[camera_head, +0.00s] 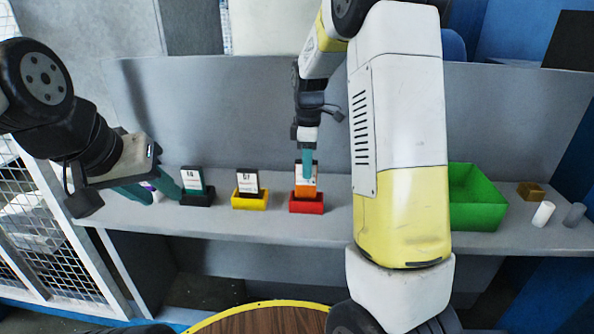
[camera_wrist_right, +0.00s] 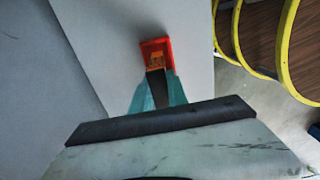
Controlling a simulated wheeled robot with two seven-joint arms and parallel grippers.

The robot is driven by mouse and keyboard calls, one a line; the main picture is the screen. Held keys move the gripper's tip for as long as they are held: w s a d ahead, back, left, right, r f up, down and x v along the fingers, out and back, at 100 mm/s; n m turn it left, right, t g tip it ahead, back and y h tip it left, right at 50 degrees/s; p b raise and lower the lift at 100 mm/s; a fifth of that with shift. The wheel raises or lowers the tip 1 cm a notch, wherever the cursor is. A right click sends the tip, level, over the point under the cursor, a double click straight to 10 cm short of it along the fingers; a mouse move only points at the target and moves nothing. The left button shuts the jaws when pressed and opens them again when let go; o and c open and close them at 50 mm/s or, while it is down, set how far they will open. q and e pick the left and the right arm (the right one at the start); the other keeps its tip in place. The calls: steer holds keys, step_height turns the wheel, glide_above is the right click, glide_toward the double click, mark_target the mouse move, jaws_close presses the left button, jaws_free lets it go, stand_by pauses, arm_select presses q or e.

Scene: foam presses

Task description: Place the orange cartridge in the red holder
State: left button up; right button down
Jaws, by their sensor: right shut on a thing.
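The orange cartridge (camera_head: 305,188), with a white label on top, is upright at the red holder (camera_head: 306,207) on the grey shelf. Its lower edge meets the holder's opening; I cannot tell how deep it sits. My right gripper (camera_head: 308,163) comes from above and is shut on the cartridge's top. In the right wrist view, the teal fingers (camera_wrist_right: 157,92) close on the dark cartridge edge (camera_wrist_right: 157,86), with the red holder (camera_wrist_right: 154,43) just beyond. My left gripper (camera_head: 151,194) is open at the shelf's left, its fingers apart.
A yellow holder (camera_head: 250,203) with a labelled cartridge and a black holder (camera_head: 197,199) with a teal one stand to the left. A green bin (camera_head: 475,197), a brass block (camera_head: 531,191) and two small cylinders (camera_head: 543,213) are at the right. A small white object shows near my left fingers.

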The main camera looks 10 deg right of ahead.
mark_target(307, 196)
steer(key=shift+f, duration=1.75)
steer(key=shift+f, duration=0.2)
steer(key=c, duration=1.3)
jaws_free()
